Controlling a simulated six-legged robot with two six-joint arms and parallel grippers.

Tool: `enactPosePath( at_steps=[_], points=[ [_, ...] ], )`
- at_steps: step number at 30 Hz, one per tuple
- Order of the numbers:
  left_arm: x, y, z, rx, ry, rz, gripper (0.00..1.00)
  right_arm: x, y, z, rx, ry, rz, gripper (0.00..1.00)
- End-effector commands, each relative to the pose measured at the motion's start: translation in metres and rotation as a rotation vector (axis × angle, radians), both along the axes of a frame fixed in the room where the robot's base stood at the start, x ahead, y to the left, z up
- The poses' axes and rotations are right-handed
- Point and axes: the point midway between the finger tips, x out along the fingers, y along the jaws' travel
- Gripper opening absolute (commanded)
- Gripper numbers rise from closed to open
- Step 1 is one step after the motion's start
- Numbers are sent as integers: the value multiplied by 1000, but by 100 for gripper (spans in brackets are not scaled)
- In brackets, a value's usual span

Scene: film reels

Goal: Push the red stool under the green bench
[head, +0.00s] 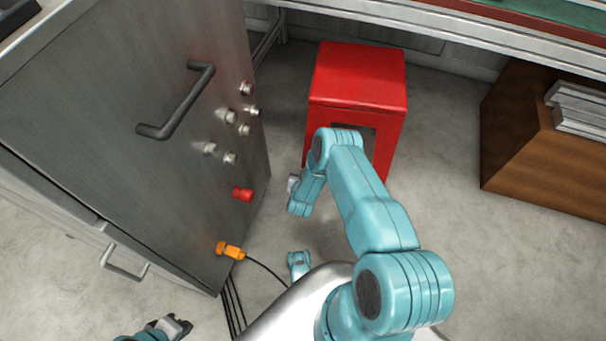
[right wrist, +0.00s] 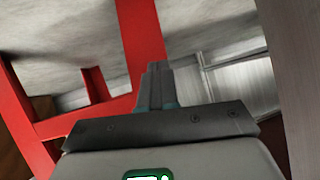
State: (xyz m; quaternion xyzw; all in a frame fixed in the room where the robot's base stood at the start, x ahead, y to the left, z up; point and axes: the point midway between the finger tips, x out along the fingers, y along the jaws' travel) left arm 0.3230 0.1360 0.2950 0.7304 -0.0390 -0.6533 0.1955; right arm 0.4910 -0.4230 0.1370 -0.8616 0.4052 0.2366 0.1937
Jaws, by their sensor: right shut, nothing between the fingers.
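The red stool (head: 358,78) stands upright on the floor in the head view, its top just short of the front edge of the green bench (head: 480,32). My right arm reaches up in front of it and hides part of its near side. My right gripper (head: 293,184) is low by the stool's near left side. In the right wrist view its fingers (right wrist: 156,82) are shut and empty, close to a red stool leg (right wrist: 143,40); I cannot tell whether they touch. My left gripper (head: 174,326) is at the bottom left, away from the stool; its opening is unclear.
A grey metal cabinet (head: 120,90) with a dark handle, knobs and an orange plug (head: 230,250) stands on the left, near my right gripper. Black cables hang at its base. A brown wooden box (head: 530,145) holding metal pieces stands at right. Floor between stool and box is clear.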

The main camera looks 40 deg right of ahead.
Motion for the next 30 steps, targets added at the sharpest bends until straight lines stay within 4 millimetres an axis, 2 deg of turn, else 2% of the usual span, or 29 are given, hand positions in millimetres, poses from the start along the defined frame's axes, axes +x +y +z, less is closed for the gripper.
enactPosePath(
  at_steps=[7,30],
  points=[
    [0,0,-4,0,0,0,0,2,-5,-1,0,-1,-1,0],
    [0,0,-33,0,0,0,0,26,-55,0,-4,-3,-4,0]
  ],
)
